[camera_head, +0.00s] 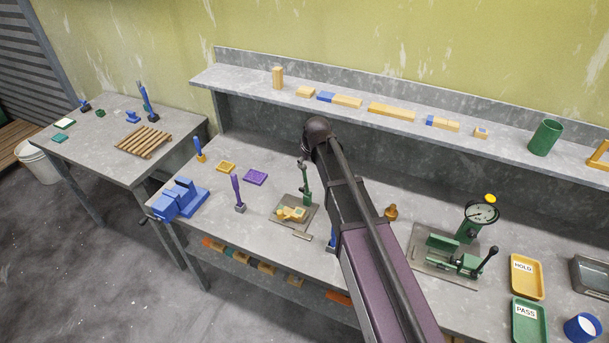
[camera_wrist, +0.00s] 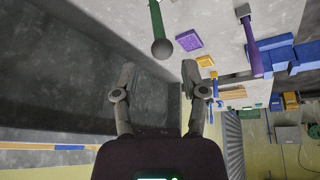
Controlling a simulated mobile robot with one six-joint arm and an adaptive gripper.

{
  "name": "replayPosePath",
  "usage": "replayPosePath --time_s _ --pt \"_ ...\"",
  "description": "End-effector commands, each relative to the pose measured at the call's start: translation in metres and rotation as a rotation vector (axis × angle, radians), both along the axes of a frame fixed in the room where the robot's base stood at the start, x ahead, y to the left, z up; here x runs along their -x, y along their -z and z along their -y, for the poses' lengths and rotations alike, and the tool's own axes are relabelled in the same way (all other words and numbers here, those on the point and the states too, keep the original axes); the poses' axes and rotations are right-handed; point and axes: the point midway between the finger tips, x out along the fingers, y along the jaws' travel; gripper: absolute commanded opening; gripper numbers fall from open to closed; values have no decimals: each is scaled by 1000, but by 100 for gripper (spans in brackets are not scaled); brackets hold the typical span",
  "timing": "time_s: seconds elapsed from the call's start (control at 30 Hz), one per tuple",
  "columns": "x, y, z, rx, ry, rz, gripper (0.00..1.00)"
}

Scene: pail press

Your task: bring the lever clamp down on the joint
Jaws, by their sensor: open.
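The lever clamp (camera_head: 306,184) is green with a dark knob and stands on a grey base plate at mid-bench, just left of my arm. Its lever points up. The yellow wooden joint (camera_head: 291,213) lies on the plate at the clamp's foot. In the wrist view, the green lever (camera_wrist: 157,18) with its dark round knob (camera_wrist: 162,49) shows at the top, beyond my fingertips and apart from them. My gripper (camera_wrist: 158,72) is open and empty. In the head view I cannot make out its fingers. The joint does not show in the wrist view.
A purple tool (camera_head: 238,193) and blue vise (camera_head: 178,200) stand left of the clamp. A purple square (camera_head: 255,177) and yellow square (camera_head: 226,167) lie behind. The gauge fixture (camera_head: 455,255) stands right of my arm. The raised shelf (camera_head: 360,100) with wooden blocks runs along the back.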

Motion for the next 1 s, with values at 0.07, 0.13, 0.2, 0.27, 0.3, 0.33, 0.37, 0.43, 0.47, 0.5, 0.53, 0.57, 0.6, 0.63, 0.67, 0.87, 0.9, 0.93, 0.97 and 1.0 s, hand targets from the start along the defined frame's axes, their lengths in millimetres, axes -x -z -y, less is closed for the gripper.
replayPosePath --time_s 0.07,0.13,0.2,0.27,0.3,0.33,0.37,0.43,0.47,0.5,0.53,0.57,0.6,0.63,0.67,0.87,0.9,0.93,0.97,1.0 --pt "-3 11 -2 0 0 0 56" --pt "-5 16 -3 0 0 0 56" --pt "-7 22 -4 0 0 0 56" --pt "-9 26 -5 0 0 0 56" --pt "-10 29 -5 0 0 0 56" --pt "-11 32 -6 0 0 0 56" --pt "-12 34 -6 0 0 0 56" --pt "-14 39 -7 0 0 0 56" --pt "-15 41 -8 0 0 0 56" --pt "-16 45 -8 0 0 0 56" --pt "-17 47 -9 0 0 0 56" --pt "-18 49 -9 0 0 0 56" --pt "-19 52 -10 0 0 0 56" --pt "-19 54 -10 0 0 0 56" --pt "-20 55 -10 0 0 0 56" --pt "-23 63 -12 0 0 0 56" --pt "-24 64 -12 0 0 0 56" --pt "-24 64 -12 0 0 0 56" --pt "-24 65 -12 0 0 0 56" --pt "-24 65 -13 0 0 0 56"
